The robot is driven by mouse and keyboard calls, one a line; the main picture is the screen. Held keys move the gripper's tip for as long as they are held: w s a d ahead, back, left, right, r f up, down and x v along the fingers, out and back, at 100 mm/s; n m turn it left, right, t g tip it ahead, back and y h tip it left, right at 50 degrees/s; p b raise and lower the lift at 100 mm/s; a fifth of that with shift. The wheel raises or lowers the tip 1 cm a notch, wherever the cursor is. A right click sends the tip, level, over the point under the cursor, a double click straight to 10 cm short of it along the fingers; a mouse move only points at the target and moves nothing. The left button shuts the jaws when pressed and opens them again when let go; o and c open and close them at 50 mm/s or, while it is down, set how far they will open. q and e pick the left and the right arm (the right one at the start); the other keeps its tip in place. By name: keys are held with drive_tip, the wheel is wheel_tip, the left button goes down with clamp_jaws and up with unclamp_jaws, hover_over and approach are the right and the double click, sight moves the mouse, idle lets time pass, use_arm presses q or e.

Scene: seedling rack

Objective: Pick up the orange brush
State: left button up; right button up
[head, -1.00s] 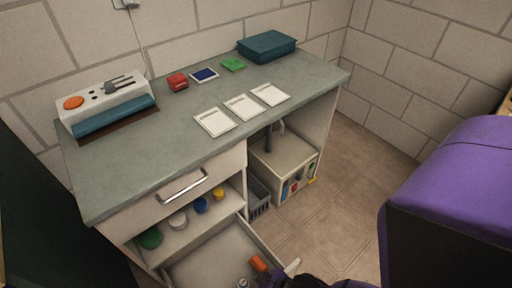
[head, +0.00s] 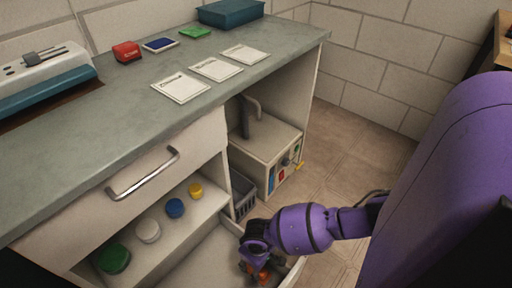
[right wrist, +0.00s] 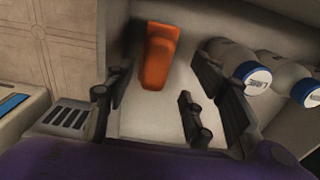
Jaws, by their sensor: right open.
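The orange brush (right wrist: 158,55) lies in the open lower drawer, on its pale floor, in the right wrist view. It also shows in the head view as a bit of orange (head: 266,273), mostly hidden by my gripper. My right gripper (right wrist: 157,95) is open, with its dark fingers spread to either side below the brush in the picture. Nothing is between the fingers, and I see no contact with the brush. In the head view my right gripper (head: 260,268) points down over the drawer. My left gripper is not in view.
White bottles with blue-marked caps (right wrist: 252,78) lie close right of the right gripper in the wrist view. The drawer wall (head: 292,272) is close by. Above are a shelf with coloured-lid jars (head: 175,208) and the desk top (head: 120,112) with cards.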

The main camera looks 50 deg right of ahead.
drive_tip(key=f+b, duration=0.2)
drive_tip(key=f, duration=0.2)
drive_tip(key=shift+w+d+f+b, duration=0.15)
drive_tip(key=shift+d+f+b, duration=0.1)
drive_tip(key=shift+f+b, duration=0.15)
drive_tip(key=shift+r, duration=0.1)
drive_tip(key=shift+c, duration=0.5)
clamp_jaws()
wheel_tip(320, 180, up, 10)
drive_tip(key=p, duration=0.5)
